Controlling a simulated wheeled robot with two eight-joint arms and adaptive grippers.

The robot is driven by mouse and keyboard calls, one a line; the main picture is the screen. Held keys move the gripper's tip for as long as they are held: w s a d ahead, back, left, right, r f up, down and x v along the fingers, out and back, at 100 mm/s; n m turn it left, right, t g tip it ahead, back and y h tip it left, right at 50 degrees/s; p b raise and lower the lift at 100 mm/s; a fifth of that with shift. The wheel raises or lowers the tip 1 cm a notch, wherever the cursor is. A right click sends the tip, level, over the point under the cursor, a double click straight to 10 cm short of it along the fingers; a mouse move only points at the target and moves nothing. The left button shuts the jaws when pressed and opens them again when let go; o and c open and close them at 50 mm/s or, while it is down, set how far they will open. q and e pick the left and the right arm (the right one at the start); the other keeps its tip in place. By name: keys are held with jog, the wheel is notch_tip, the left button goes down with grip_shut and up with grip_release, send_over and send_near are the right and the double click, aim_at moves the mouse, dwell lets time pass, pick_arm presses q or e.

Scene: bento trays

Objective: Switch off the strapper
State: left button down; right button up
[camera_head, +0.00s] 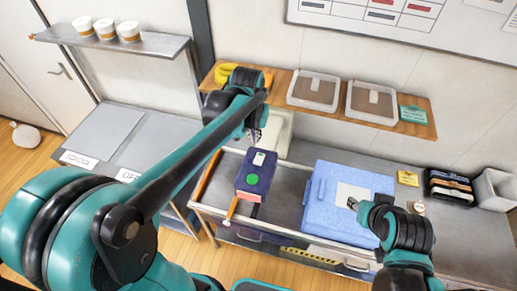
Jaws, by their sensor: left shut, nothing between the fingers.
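The strapper seems to be the dark blue box (242,184) on the grey counter. It has a round green button (252,179) and a small white switch or label (259,159) on its top, and a red part low on its front. My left gripper (254,136) is shut and empty. It shows just beyond and above the box's far end; whether it touches the box cannot be told. My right gripper (352,203) appears over the white sheet on the light blue case; its small fingers do not show whether they are open.
The light blue case (318,208) stands right of the strapper. A wooden shelf (420,129) with two lidded trays (313,91) is behind. A yellow block (407,178), a dark rack (450,188) and a white bin (494,189) are at right.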

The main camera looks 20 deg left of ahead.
pick_arm(q)
jog(key=shift+s, duration=0.1)
jog(key=p, duration=0.1)
send_near(257, 162)
jog(key=x, duration=0.5)
jog(key=shift+w, duration=0.35)
jog(key=shift+s+f, duration=0.25)
jog(key=shift+f, duration=0.5)
